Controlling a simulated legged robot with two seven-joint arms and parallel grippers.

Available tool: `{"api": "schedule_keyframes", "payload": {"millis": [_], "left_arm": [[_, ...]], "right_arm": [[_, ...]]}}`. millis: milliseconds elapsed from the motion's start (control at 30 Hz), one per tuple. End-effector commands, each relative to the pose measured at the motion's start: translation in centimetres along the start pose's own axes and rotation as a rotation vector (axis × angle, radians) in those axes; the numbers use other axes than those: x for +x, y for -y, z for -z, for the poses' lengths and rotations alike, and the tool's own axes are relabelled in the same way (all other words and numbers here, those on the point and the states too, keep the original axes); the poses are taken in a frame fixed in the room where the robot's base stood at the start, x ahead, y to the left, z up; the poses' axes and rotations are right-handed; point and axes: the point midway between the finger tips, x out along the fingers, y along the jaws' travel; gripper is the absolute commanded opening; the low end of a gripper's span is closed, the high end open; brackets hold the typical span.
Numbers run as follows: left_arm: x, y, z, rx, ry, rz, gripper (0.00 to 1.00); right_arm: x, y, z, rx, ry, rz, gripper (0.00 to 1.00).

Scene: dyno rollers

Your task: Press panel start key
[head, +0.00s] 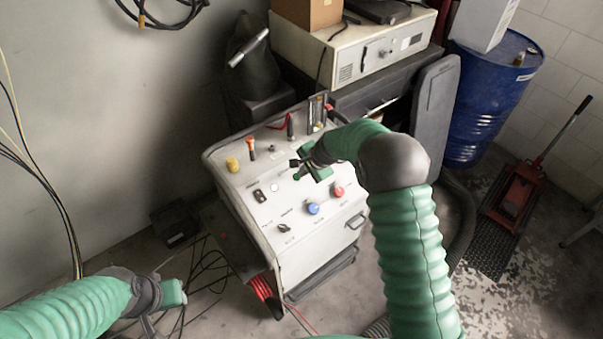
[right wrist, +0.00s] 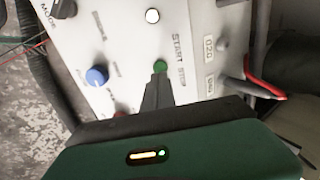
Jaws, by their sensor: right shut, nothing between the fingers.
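The white control panel (head: 262,211) is the sloped top of a cabinet. It also shows in the right wrist view (right wrist: 122,62). A small green key (right wrist: 160,66) sits beside the "START STOP" lettering in the right wrist view. My right gripper (right wrist: 158,84) is shut and empty, with its dark fingertips right at the green key; I cannot tell whether they touch it. In the head view my right gripper (head: 298,168) reaches over the panel's middle. My left gripper (head: 157,322) is low at the left, away from the panel, and its fingers are unclear.
A blue knob (right wrist: 97,76) and a white round button (right wrist: 152,15) are near the green key. A red knob (head: 338,191) is near the panel's right edge. Cables (head: 262,290) hang at the cabinet's left side. A blue drum (head: 487,100) stands at the right.

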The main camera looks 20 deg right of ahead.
Motion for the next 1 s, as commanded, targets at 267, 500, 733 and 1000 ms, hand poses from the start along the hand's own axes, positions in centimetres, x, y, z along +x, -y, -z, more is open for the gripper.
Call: {"api": "schedule_keyframes", "payload": {"millis": [267,500,733,1000], "left_arm": [[1.1,0.0,-0.3,0.0,0.003,0.0,0.33],[1.1,0.0,-0.3,0.0,0.002,0.0,0.33],[1.1,0.0,-0.3,0.0,0.002,0.0,0.33],[1.1,0.0,-0.3,0.0,0.002,0.0,0.33]], "right_arm": [[-6.4,0.2,0.2,0.0,-0.005,0.007,0.0],[-8.8,0.2,0.2,0.0,-0.005,0.007,0.0],[-8.9,0.2,0.2,0.0,-0.005,0.007,0.0],[-8.8,0.3,0.3,0.0,-0.005,0.007,0.0]]}}
